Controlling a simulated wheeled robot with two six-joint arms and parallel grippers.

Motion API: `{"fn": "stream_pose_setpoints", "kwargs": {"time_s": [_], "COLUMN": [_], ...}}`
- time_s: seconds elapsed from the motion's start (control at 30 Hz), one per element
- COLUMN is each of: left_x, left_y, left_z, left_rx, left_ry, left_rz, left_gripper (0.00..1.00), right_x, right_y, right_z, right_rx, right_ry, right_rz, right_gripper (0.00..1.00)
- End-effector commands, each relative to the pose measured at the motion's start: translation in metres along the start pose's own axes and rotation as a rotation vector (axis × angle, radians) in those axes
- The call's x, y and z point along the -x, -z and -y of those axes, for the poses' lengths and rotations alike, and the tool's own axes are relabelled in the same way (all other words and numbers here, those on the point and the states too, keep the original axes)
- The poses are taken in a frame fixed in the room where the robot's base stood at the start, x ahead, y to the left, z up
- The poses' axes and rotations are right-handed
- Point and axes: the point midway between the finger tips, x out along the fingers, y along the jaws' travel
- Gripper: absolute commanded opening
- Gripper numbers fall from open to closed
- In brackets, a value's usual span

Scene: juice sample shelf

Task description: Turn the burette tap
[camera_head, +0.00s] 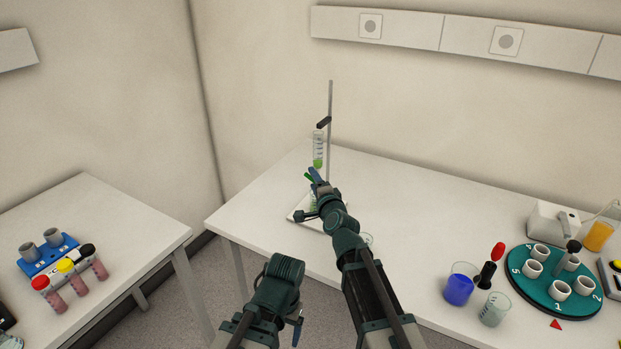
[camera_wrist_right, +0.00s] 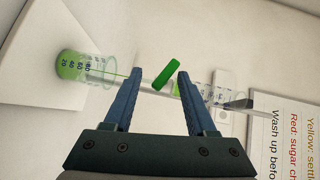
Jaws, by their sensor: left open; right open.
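The burette (camera_head: 318,147) hangs upright on a stand rod (camera_head: 330,115), with green liquid low in its tube. My right gripper (camera_head: 315,177) is at the burette's lower end. In the right wrist view its two fingers (camera_wrist_right: 160,74) are open. The green tap handle (camera_wrist_right: 168,75) appears between the fingertips, slanted across the burette; contact cannot be told. A graduated beaker (camera_wrist_right: 82,68) with green liquid stands below the burette. A thin green line runs between the burette's outlet and the beaker. My left gripper (camera_head: 297,332) is low in the head view, away from the burette, and holds nothing visible.
A green round rack (camera_head: 520,285) with several cups, a blue-filled beaker (camera_head: 459,288) and an empty beaker (camera_head: 495,309) stand at right. A side table at left holds capped tubes (camera_head: 72,276) and a blue rack (camera_head: 48,255). The bench between burette and beakers is mostly clear.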

Motion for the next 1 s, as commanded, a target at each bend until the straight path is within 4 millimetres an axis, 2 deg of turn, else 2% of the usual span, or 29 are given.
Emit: {"fn": "stream_pose_setpoints", "kwargs": {"time_s": [0.03,0.13,0.43,0.73,0.77,1.0], "left_x": [-0.0014,-0.0020,-0.0018,-0.0019,-0.0020,-0.0025], "left_y": [0.0000,0.0000,0.0000,0.0000,0.0000,0.0000], "left_z": [-0.0001,-0.0002,-0.0002,-0.0002,-0.0002,-0.0003], "left_rx": [0.000,0.000,0.000,0.000,0.000,0.000], "left_ry": [0.000,0.000,0.000,0.000,0.000,0.000], "left_rz": [0.000,0.000,0.000,0.000,0.000,0.000], "left_gripper": [0.85,0.85,0.85,0.85,0.85,0.85], "right_x": [-0.0095,-0.0159,-0.0169,-0.0166,-0.0166,-0.0157], "right_y": [0.0005,0.0008,0.0008,0.0006,0.0005,-0.0002], "right_z": [-0.0005,-0.0005,-0.0003,-0.0007,-0.0008,-0.0020], "right_rx": [0.000,0.000,0.000,0.000,0.000,0.002], "right_ry": [0.000,0.000,0.000,-0.001,-0.001,-0.004], "right_rz": [0.000,0.000,0.000,0.001,0.002,0.004], "right_gripper": [0.57,0.57,0.57,0.03,0.00,0.00]}}
